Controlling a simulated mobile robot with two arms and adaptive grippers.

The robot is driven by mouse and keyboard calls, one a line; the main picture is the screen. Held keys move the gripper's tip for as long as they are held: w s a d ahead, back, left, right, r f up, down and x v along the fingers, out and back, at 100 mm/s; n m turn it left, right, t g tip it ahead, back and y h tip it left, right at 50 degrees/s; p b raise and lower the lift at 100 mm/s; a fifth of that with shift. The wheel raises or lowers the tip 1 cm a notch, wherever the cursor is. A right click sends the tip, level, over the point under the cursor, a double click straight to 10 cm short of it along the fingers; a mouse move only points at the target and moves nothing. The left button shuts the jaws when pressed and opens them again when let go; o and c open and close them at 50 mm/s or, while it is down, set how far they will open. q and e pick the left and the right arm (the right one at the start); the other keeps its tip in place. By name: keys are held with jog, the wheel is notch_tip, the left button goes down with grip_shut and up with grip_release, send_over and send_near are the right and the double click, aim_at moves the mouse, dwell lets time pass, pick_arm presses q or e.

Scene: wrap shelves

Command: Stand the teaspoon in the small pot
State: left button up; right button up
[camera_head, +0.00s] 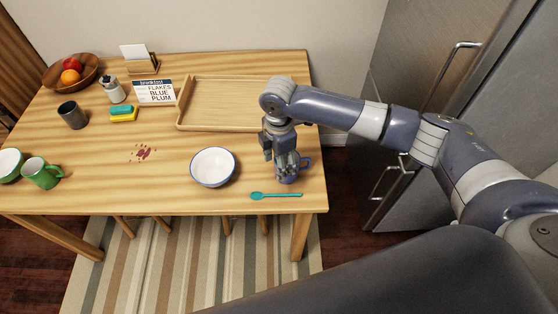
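A teal teaspoon (275,195) lies flat near the front edge of the table, its bowl to the left. A small whitish pot (115,92) stands at the back left, with something dark at its top that is too small to make out. My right gripper (284,169) points down over a blue mug (303,165), behind the teaspoon and apart from it. The gripper covers most of the mug, and whether its fingers are closed on it is not clear. My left gripper is not in view.
A white blue-rimmed bowl (213,167) stands left of the teaspoon. Behind are a wooden tray (180,112), a menu sign (155,92), a sponge (123,114) and a dark cup (72,115). A green mug (40,173) stands left. Red stains (143,153) mark the tabletop.

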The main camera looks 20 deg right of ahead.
notch_tip(320, 180, up, 13)
jog(key=b, duration=0.2)
jog(key=shift+f, duration=0.15)
dwell(0.4)
